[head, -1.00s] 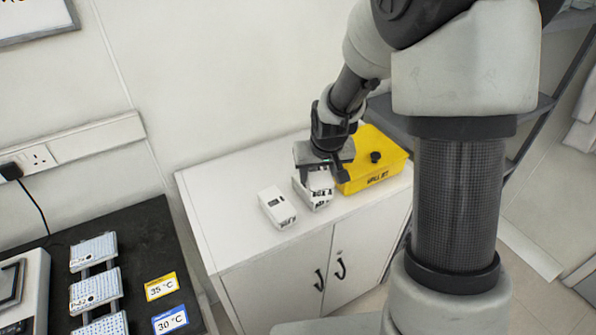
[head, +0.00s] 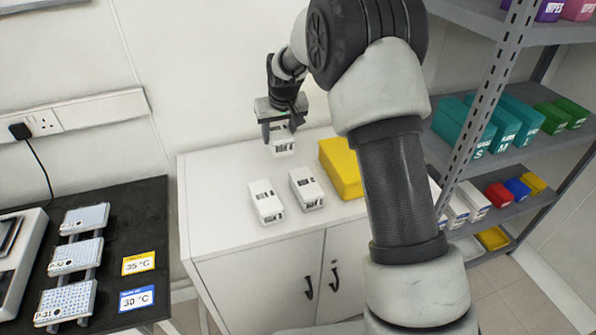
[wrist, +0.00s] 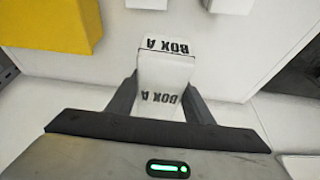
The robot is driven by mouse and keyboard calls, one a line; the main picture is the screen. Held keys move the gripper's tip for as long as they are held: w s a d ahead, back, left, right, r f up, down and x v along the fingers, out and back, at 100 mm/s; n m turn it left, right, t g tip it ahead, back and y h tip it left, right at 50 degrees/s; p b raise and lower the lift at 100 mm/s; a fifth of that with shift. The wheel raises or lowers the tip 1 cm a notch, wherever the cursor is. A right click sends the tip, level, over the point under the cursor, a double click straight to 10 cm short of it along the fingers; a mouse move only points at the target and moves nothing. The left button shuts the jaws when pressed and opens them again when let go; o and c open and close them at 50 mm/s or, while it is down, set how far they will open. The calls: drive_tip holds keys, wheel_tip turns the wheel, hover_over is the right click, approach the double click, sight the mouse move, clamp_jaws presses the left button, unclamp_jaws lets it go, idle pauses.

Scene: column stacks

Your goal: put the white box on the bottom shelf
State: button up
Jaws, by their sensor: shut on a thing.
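My gripper (head: 282,122) is shut on a white box (head: 283,146), which shows in the head view near the back edge of the white cabinet, above its top. In the wrist view the white box (wrist: 165,80) sits between both fingers, with "BOX A" lettering on it. The bottom shelf (head: 488,255) of the grey rack is low at the right in the head view, partly hidden by my arm. A yellow tray (head: 493,238) and a whitish item lie on it.
Two other white boxes (head: 265,201) (head: 307,188) and a yellow box (head: 340,168) stand on the cabinet (head: 215,225). The rack's upper shelves hold teal, green, red and white boxes. A dark bench (head: 135,215) with plates is at left.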

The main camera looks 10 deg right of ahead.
sight(279, 166)
wheel_tip(279, 166, down, 10)
drive_tip(key=shift+r, duration=0.2)
drive_tip(key=shift+f, duration=0.1)
drive_tip(key=shift+f+b, duration=0.15)
drive_tip(key=shift+b, duration=0.2)
drive_tip(key=o, duration=1.2)
